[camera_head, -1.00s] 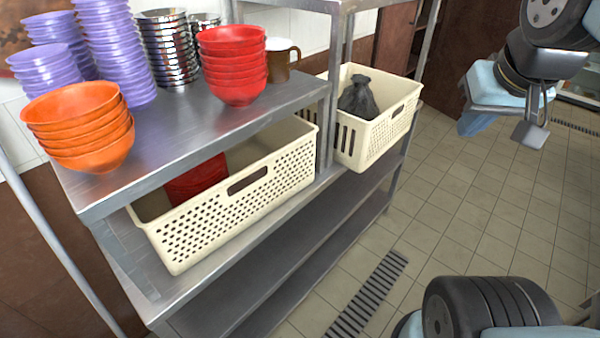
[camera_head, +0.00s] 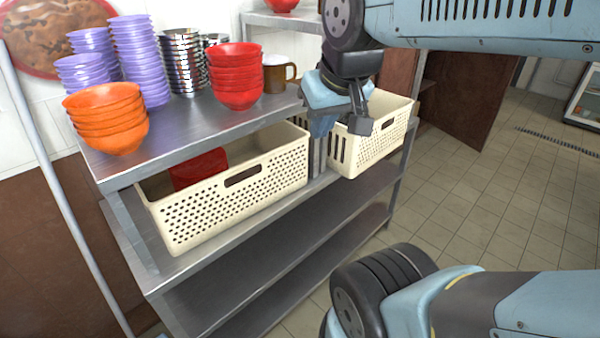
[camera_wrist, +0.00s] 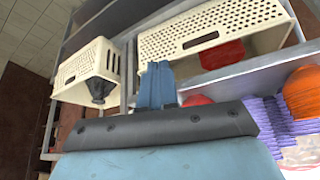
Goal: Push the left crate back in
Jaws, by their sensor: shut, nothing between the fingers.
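The left crate (camera_head: 225,204) is cream plastic with a perforated front and a slot handle. It sits on the middle shelf and sticks out past the edge of the upper shelf, with a red item (camera_head: 199,168) inside. It also shows at the upper right of the wrist view (camera_wrist: 180,42). My gripper (camera_head: 319,127) is shut and empty, in front of the shelf near the crate's right end. It also shows in the wrist view (camera_wrist: 157,68). I cannot tell whether it touches anything; a gap seems to separate it from the crate.
A second cream crate (camera_head: 372,152) stands to the right, partly hidden by my gripper; a black bag shows in it in the wrist view (camera_wrist: 98,90). Orange bowls (camera_head: 107,120), red bowls (camera_head: 237,78) and other stacks stand on the upper shelf (camera_head: 185,125). Tiled floor (camera_head: 480,200) is clear at right.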

